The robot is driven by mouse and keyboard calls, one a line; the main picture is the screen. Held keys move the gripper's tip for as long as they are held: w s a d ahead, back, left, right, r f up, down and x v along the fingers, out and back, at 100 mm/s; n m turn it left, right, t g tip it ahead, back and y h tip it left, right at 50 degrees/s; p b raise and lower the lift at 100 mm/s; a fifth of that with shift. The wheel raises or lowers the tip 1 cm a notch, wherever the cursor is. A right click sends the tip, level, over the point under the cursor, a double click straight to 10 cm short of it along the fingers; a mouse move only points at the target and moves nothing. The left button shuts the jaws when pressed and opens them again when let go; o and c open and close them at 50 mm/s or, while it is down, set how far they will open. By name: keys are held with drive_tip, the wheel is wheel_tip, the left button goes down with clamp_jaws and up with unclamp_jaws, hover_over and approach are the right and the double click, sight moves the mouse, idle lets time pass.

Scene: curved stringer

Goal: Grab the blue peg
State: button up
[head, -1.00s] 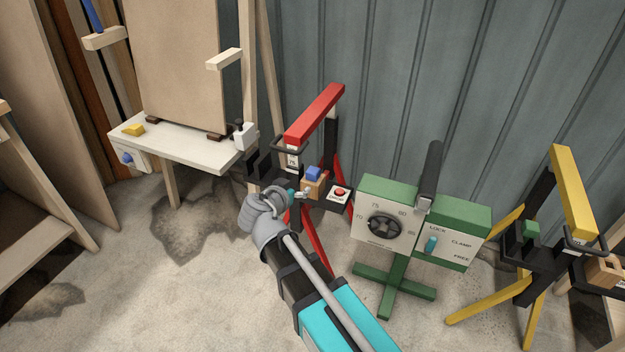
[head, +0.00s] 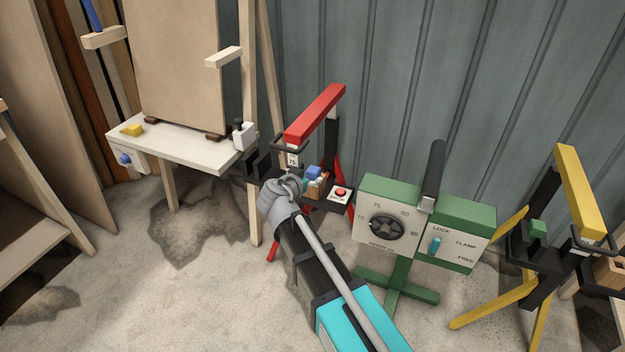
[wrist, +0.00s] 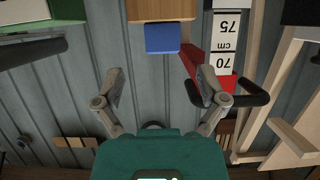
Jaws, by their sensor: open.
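The blue peg (head: 314,172) is a small blue block at the top of a wooden holder (head: 316,188) on the red stand. In the wrist view the blue peg (wrist: 162,38) is at the upper middle, against the wooden holder (wrist: 160,10). My gripper (head: 303,184) is right beside the holder in the head view and hides part of it. In the wrist view my gripper (wrist: 160,82) has its two fingers spread wide with nothing between them. The peg lies ahead of the fingertips, roughly centred on the gap and apart from them.
The red stand (head: 315,114) has a black hooked bar and a red button (head: 341,193) close to the holder. A green panel (head: 388,222) with a dial stands at right, and a yellow stand (head: 573,190) beyond it. A white table (head: 180,147) is at left.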

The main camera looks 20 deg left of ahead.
sight(311, 172)
drive_tip(key=shift+w+f, duration=0.1)
drive_tip(key=shift+w, duration=0.1)
drive_tip(key=shift+a+b+x, duration=0.2)
drive_tip(key=shift+b+x, duration=0.85)
drive_tip(key=shift+x, duration=1.5)
drive_tip(key=c, duration=1.2)
drive_tip(key=shift+o, duration=0.2)
wheel_tip(311, 172, up, 12)
drive_tip(key=p, duration=1.2)
drive_tip(key=s+a, duration=0.1)
drive_tip(key=s, duration=1.7)
drive_tip(key=shift+a, duration=0.2)
